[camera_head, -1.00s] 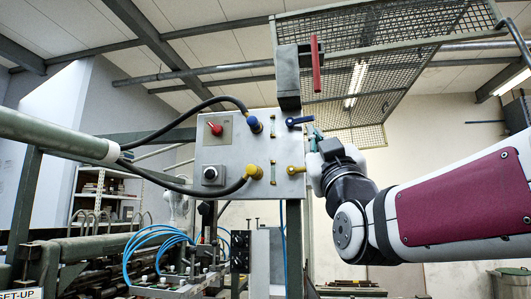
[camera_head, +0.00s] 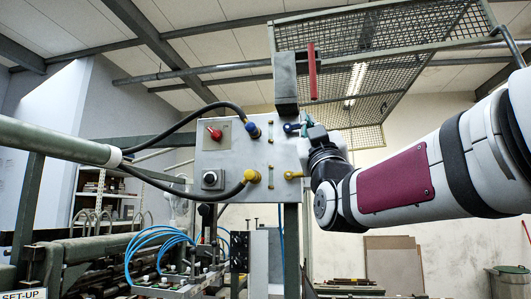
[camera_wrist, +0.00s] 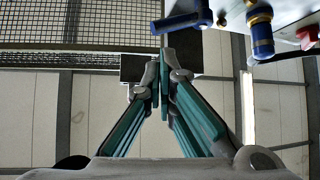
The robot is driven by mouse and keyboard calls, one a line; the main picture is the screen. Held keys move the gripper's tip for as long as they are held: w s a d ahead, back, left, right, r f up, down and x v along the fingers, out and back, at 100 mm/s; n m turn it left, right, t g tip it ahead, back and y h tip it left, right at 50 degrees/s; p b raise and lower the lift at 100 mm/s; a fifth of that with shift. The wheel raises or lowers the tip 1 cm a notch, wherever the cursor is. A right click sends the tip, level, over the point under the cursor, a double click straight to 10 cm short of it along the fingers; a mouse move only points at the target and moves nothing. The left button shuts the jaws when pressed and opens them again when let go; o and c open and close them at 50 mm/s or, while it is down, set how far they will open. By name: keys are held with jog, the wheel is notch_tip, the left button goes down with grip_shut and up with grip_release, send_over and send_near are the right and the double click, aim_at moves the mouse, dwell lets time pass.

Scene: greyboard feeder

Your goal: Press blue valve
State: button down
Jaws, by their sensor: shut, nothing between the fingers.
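The blue valve (camera_head: 291,128) is a lever on the upper right of the grey control panel (camera_head: 230,165). Its right part is overlapped by my gripper in the head view. In the wrist view the blue valve (camera_wrist: 190,20) is at the top, just above and right of my fingertips. My gripper (camera_head: 306,121) is at the panel's right edge, close to the lever. The wrist view shows its teal fingers (camera_wrist: 161,68) shut together and empty. I cannot tell whether they touch the lever.
A yellow valve (camera_head: 292,175) sits below the blue one. A red knob (camera_head: 215,133), a blue hose fitting (camera_head: 253,130) and a yellow hose fitting (camera_head: 252,176) are also on the panel. A red lever (camera_head: 312,71) hangs above. A mesh guard (camera_head: 385,55) is overhead.

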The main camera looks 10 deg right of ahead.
aim_at(299, 127)
jog(key=shift+p+x, duration=0.5)
jog(key=shift+x, duration=1.55)
